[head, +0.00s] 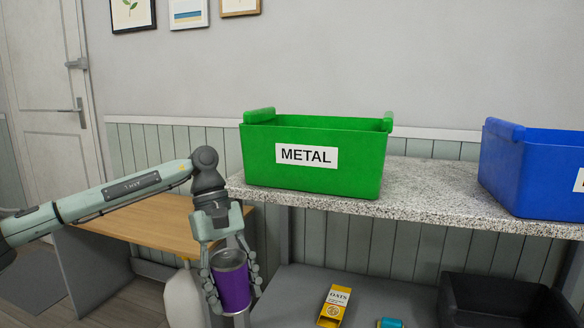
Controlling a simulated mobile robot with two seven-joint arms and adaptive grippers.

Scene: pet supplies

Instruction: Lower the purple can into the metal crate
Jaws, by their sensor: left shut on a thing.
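The purple can (234,288) has a bare metal top and is held upright. My left gripper (234,275) points down and is shut on the can, with fingers on both sides of it. The metal crate (312,178) is a green bin with a white label reading METAL. It stands on the speckled counter, above and to the right of the can. The can is lower than the counter top and in front of its left end. The inside floor of the crate is hidden by its front wall. My right gripper is not in view.
A blue bin (540,172) stands on the speckled counter (430,190) at the right. On the grey lower surface (285,300) are an oats box (334,305), a small teal item (390,323) and a black bin (500,302). A wooden desk (150,222) is at the left.

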